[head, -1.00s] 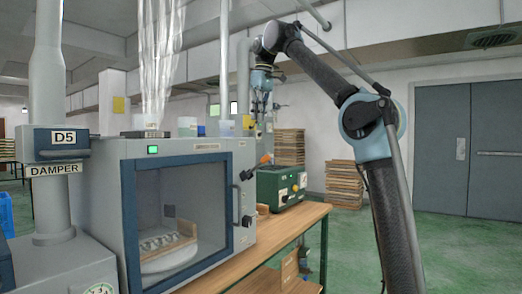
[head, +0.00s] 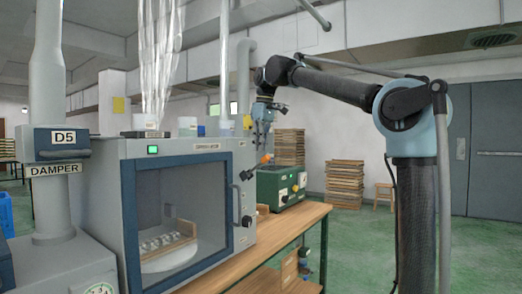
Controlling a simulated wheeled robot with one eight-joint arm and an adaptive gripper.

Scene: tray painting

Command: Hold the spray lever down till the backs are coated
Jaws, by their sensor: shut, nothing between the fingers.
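The spray booth (head: 240,160) is a grey cabinet with a blue-framed window on the bench at left. Inside, a wooden tray (head: 183,229) with several small white pieces (head: 160,243) rests on a round pale turntable (head: 170,262). A small orange part (head: 267,158), perhaps the spray lever, shows at the booth's right side, in front of the green box. My gripper (head: 263,147) points down right at this orange part and is shut, with nothing seen between its fingers. It is too small to tell whether they touch. The backs of the pieces cannot be made out.
A green box with knobs (head: 282,188) stands on the wooden bench (head: 290,226) right of the booth. A green lamp (head: 153,150) is lit on the booth. A damper duct (head: 50,150) stands at left. Board stacks (head: 345,185) and a stool (head: 385,195) stand behind; green floor lies open at right.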

